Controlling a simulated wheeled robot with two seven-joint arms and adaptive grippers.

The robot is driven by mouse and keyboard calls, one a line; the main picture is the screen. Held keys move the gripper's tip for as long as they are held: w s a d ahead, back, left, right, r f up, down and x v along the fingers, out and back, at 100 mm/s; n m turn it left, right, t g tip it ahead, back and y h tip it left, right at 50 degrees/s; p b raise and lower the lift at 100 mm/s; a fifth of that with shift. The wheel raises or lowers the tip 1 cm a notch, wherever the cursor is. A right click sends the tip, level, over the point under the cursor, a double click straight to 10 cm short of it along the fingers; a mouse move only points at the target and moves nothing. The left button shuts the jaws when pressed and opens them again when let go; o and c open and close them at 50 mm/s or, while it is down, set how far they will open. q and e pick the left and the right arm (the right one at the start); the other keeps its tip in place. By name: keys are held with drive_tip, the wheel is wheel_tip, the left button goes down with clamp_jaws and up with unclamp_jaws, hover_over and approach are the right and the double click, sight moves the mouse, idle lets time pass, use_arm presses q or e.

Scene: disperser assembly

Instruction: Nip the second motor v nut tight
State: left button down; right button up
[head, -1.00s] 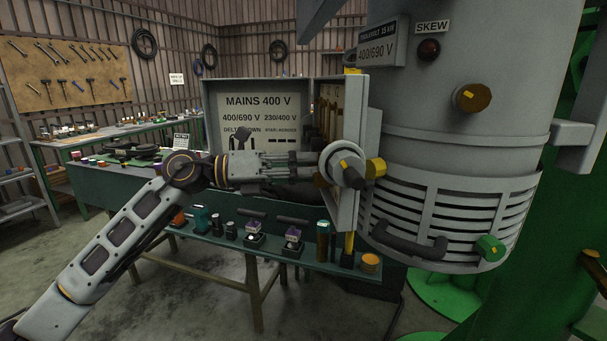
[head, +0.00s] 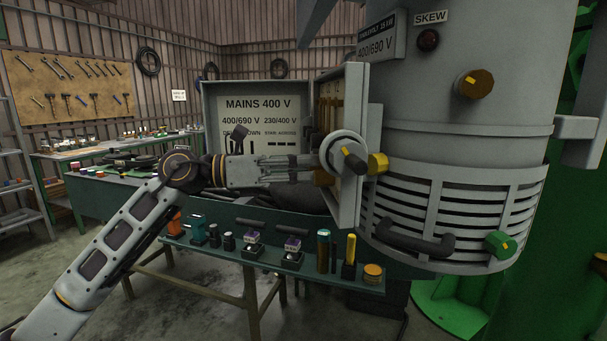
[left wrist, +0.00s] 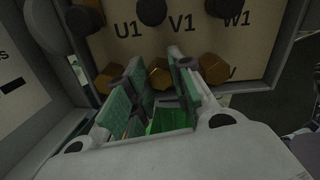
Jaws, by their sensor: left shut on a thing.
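The open motor terminal box (head: 351,110) hangs on the grey motor housing (head: 450,110). In the left wrist view its cream panel (left wrist: 210,42) carries the labels U1, V1 and W1, with dark knobs above a row of brass nuts. My left gripper (head: 312,170) reaches into the box from the left. In the left wrist view its green-padded fingers (left wrist: 155,62) straddle the middle brass nut (left wrist: 158,75), below V1, and appear shut on it. Another brass nut (left wrist: 213,68) is just right of the fingers, beside a partly hidden label. My right gripper is not in view.
A bench (head: 215,247) below holds several small parts, an upright yellow-handled tool (head: 349,250) and an orange-lidded jar (head: 373,272). A green stand (head: 450,305) is at the right.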

use_arm(q)
drive_tip(key=shift+f+m+b, duration=0.25)
drive_tip(key=shift+m+b, duration=0.15)
drive_tip(key=shift+m, duration=0.2)
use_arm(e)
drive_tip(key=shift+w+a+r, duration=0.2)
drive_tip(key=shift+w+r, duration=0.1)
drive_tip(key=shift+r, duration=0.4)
use_arm(q)
drive_tip(key=c, duration=1.2)
unclamp_jaws()
drive_tip(key=shift+r, duration=0.1)
drive_tip(key=shift+c, duration=0.2)
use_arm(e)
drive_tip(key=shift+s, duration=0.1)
use_arm(q)
drive_tip(key=shift+r, duration=0.1)
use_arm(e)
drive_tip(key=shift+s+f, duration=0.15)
use_arm(q)
drive_tip(key=shift+a, duration=0.15)
drive_tip(key=s+a, duration=0.1)
drive_tip(key=a, duration=1)
drive_tip(key=shift+s+a, duration=0.25)
drive_tip(key=shift+a, duration=0.1)
drive_tip(key=shift+d, duration=0.1)
